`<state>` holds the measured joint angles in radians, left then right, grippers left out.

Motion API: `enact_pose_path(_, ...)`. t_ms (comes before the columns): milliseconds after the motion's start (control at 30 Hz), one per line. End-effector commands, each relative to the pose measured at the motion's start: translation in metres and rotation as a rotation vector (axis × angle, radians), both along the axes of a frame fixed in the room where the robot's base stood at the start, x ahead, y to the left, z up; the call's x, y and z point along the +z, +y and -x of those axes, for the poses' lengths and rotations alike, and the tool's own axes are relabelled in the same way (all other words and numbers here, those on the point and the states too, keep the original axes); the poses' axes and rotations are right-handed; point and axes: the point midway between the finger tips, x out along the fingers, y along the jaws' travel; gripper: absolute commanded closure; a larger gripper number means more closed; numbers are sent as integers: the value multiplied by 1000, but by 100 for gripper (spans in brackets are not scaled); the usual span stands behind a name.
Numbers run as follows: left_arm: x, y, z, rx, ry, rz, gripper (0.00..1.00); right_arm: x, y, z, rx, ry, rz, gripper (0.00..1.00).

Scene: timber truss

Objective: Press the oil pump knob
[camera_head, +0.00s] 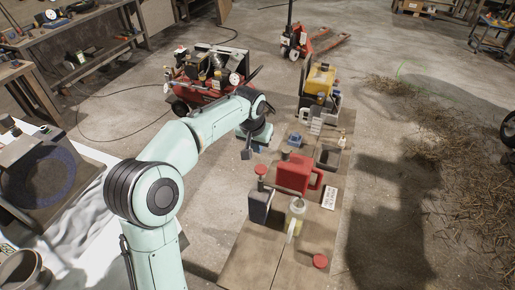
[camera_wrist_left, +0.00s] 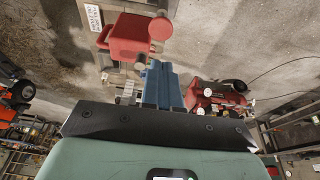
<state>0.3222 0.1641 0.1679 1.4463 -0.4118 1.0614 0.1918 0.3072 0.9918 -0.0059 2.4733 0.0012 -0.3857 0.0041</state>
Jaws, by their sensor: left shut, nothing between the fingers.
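A dark can (camera_head: 259,207) stands on the wooden boards, with a round red knob (camera_head: 261,170) on a stem above it; this looks like the oil pump. A red jerry can (camera_head: 294,174) stands just behind and right of it. In the left wrist view a red round knob (camera_wrist_left: 160,28) shows beside a red can (camera_wrist_left: 128,40), beyond my fingertips. My left gripper (camera_head: 246,154) is shut and empty, up and left of the knob, apart from it. Its blue closed fingers show in the left wrist view (camera_wrist_left: 158,82). My right gripper is not in view.
A small blue item (camera_head: 295,140) and a yellow machine (camera_head: 320,80) stand farther back. A red compressor (camera_head: 205,88) stands behind my arm. Floor left of the boards is clear.

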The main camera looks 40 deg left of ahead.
Motion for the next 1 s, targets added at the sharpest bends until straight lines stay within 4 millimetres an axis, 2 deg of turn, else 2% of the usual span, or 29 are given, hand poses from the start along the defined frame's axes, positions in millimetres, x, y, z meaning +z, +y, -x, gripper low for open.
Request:
enact_pose_path(33, -13, 1, -2, 1, 6, 1, 100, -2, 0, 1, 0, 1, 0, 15)
enact_pose_path(200, -49, 4, -12, -1, 6, 2, 100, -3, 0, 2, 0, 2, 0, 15)
enact_pose_path(333, -73, 6, -20, 0, 4, 2, 100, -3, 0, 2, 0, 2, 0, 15)
enact_pose_path(500, -97, 6, -20, -1, 2, 1, 100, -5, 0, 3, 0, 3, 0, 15)
enact_pose_path(700, -109, 6, -20, 0, 0, 0, 100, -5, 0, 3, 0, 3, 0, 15)
enact_pose_path(1000, -110, 6, -20, -1, 0, 0, 100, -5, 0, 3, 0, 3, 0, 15)
